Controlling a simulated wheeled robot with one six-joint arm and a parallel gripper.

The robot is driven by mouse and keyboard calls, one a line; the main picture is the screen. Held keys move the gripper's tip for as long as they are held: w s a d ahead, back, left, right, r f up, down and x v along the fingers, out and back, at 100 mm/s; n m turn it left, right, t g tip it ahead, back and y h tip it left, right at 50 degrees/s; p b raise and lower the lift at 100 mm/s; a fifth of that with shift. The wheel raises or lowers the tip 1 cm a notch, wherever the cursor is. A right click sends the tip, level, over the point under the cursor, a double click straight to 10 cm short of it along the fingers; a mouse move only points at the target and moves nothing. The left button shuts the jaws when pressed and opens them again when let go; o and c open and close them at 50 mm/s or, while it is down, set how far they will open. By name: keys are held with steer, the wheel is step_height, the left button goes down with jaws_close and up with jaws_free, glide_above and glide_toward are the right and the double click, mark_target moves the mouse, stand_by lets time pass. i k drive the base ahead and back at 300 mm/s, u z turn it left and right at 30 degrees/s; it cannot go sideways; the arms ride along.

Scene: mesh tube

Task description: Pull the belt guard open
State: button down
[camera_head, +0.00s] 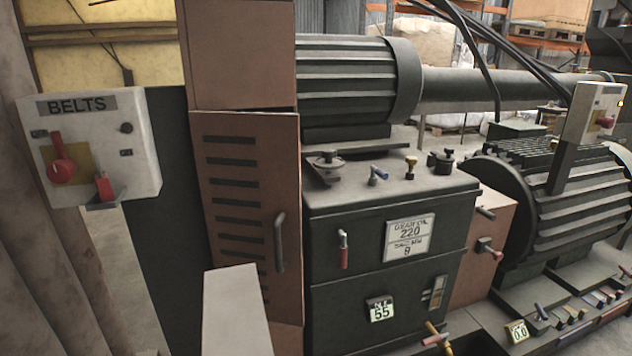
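The belt guard (232,215) is a reddish-brown upright panel with a column of dark horizontal slots, left of centre. A grey vertical bar handle (280,242) stands on its right side. The guard sits below a brown housing (238,55), with a thin dark gap along its top edge. I cannot tell whether it is fully closed or slightly ajar. A pale block (236,310) in front hides the guard's lower left part. My gripper is not in view, and nothing visible touches the handle.
A white BELTS switch box (95,145) with red controls stands at left. A dark green gear cabinet (390,250) with levers adjoins the guard on the right. Ribbed motors (345,85) stand behind and at far right. A red-handled lever (343,250) projects near the guard.

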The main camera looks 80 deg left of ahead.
mark_target(248, 164)
steer(key=u, duration=0.65)
steer(key=i, duration=0.95)
steer(key=u, duration=0.95)
